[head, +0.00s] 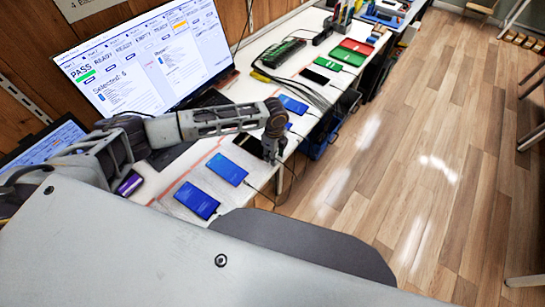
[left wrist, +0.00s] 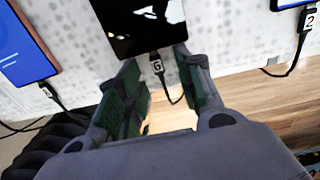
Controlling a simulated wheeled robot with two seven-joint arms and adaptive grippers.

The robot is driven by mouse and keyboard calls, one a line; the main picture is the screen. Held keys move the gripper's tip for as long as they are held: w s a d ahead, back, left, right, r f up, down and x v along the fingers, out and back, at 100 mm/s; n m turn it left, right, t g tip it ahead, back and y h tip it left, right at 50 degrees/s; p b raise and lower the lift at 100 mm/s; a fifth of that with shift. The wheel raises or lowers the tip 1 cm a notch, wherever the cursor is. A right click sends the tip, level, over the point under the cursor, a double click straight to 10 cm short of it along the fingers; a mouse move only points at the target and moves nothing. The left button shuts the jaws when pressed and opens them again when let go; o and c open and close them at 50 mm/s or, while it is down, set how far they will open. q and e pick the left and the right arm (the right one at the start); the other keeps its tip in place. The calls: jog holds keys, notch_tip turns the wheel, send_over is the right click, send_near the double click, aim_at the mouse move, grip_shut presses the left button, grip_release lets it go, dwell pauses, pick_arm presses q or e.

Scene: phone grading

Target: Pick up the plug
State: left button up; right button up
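A black plug (left wrist: 157,67) with a white label that looks like 6 sits at the near edge of a dark-screened phone (left wrist: 138,24), its cable curving away to the right. My left gripper (left wrist: 160,60) is open, with one finger on each side of the plug and a gap to both. In the head view my left gripper (head: 272,152) is over the table's front edge, beside the dark phone (head: 240,143); the plug is hidden there by the gripper. My right gripper is not in view.
Blue-screened phones (head: 227,169) lie in a row, with cabled plugs. In the left wrist view, a plug labelled 2 (left wrist: 304,22) is at right and another plug (left wrist: 49,91) at left. A monitor (head: 150,55) reading "Selected: 6" stands behind. Open floor (head: 400,150) lies right.

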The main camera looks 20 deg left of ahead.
pick_arm(q)
jog(key=shift+f, duration=0.2)
dwell(0.6)
jog(key=c, duration=0.8)
